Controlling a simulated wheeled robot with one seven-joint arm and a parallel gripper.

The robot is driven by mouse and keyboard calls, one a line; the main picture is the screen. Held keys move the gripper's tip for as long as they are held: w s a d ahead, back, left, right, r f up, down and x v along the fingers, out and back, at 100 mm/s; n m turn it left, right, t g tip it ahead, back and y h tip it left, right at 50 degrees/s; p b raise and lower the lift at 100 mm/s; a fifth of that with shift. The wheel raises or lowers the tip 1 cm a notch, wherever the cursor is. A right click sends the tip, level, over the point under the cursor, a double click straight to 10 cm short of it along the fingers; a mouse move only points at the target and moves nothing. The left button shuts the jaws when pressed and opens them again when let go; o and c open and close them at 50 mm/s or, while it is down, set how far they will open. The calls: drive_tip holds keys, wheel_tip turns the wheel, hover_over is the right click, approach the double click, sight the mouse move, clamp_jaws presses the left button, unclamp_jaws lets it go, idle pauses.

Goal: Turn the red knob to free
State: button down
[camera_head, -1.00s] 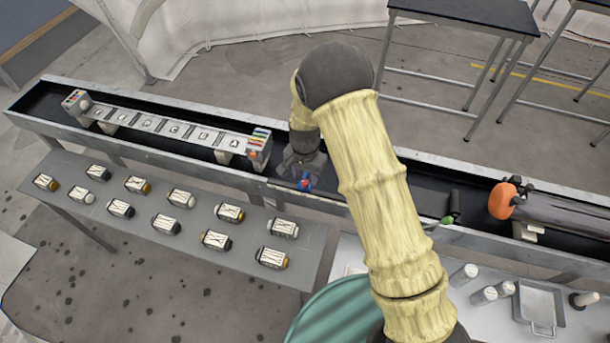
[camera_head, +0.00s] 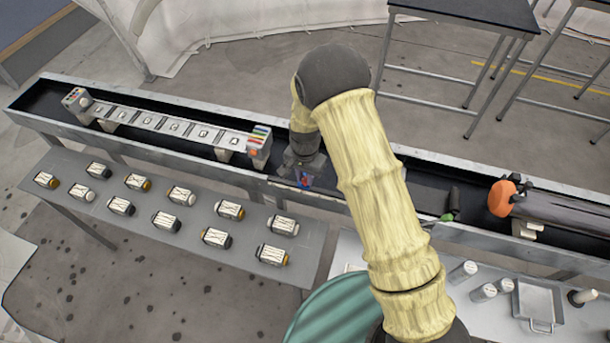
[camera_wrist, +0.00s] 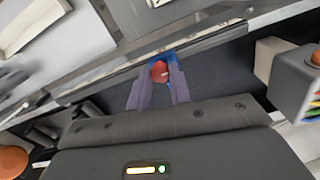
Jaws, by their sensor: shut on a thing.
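The red knob (camera_wrist: 159,71) sits between the fingertips of my gripper (camera_wrist: 160,78) in the wrist view, with a light mark on its face and blue around it. My gripper is shut on the knob, one finger on each side. In the head view, my gripper (camera_head: 304,178) is at the front edge of the long black trough, and only a small bit of the red knob shows there. Lettering beside the knob is too small to read.
A rail with several labelled slots (camera_head: 165,124) lies in the trough to the left. A shelf (camera_head: 120,235) in front holds several labelled cylinders. An orange-ended dark cylinder (camera_head: 503,198) lies in the trough to the right. A green drum (camera_head: 335,310) stands in front.

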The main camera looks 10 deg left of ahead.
sight(305, 179)
drive_tip(key=shift+n, duration=0.3)
drive_tip(key=n+b, duration=0.2)
drive_tip(key=n, duration=0.2)
drive_tip(key=n+b, duration=0.2)
drive_tip(key=n, duration=0.3)
drive_tip(key=shift+n, duration=0.3)
drive_tip(key=shift+r, duration=0.1)
drive_tip(key=c, duration=1.3)
unclamp_jaws()
wheel_tip(305, 179, up, 17)
drive_tip(key=b, duration=0.3)
drive_tip(key=shift+r, duration=0.15)
